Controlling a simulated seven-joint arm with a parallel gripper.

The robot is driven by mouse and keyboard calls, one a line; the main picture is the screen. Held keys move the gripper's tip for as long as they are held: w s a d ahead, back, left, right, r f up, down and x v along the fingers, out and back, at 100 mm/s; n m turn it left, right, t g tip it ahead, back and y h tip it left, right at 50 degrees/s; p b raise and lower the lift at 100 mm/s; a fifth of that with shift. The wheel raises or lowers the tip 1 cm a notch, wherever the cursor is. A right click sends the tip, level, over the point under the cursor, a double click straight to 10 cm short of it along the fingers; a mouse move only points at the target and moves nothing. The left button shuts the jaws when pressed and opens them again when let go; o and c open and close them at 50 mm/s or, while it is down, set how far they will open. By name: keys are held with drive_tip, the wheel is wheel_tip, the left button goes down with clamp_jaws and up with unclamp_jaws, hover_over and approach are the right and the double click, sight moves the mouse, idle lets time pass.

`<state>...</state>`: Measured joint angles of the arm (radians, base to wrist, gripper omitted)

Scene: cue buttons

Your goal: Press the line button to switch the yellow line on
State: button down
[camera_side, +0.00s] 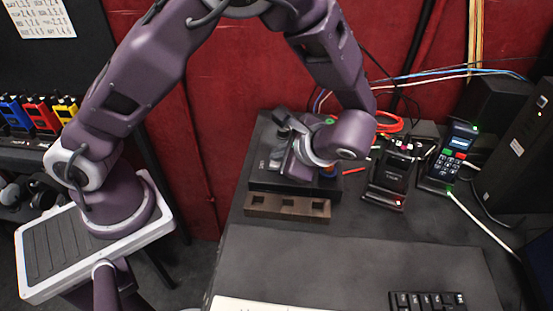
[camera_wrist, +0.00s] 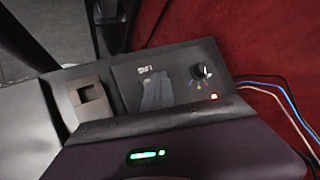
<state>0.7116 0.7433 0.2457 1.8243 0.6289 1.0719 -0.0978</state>
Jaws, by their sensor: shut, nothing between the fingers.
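A black control box (camera_side: 262,140) sits on the desk below my wrist. In the wrist view its panel (camera_wrist: 125,90) carries a small white label (camera_wrist: 145,70), too blurred to read surely. A grey shape (camera_wrist: 157,93) lies beside the label; I cannot tell whether it is the line button. A black knob (camera_wrist: 201,72) with coloured marks and a lit red light (camera_wrist: 214,97) are at the right end. My gripper (camera_side: 290,162) is shut and empty, low over the box. Its fingertips are hidden, so contact is unclear. No yellow line is seen lit.
A brown slotted block (camera_side: 287,207) lies along the box's front edge. A black device (camera_side: 390,172) and a keypad terminal (camera_side: 450,155) stand to the right, with loose cables behind. A keyboard (camera_side: 428,301) is at the front right. The front desk surface (camera_side: 350,262) is mostly clear.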

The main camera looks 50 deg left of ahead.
drive_tip(key=shift+r, duration=0.9)
drive_tip(key=shift+r, duration=2.5)
drive_tip(key=s+r+n+t+h, duration=0.2)
drive_tip(key=s+r+n+h, duration=0.2)
drive_tip(key=s, duration=0.4)
drive_tip(key=s+a+r+n+t+h, duration=0.1)
drive_tip(key=s+r+n+t+h, duration=0.2)
drive_tip(key=s+r+n+h, duration=0.2)
drive_tip(key=s+r, duration=0.2)
drive_tip(key=s, duration=0.2)
drive_tip(key=shift+n, duration=0.3)
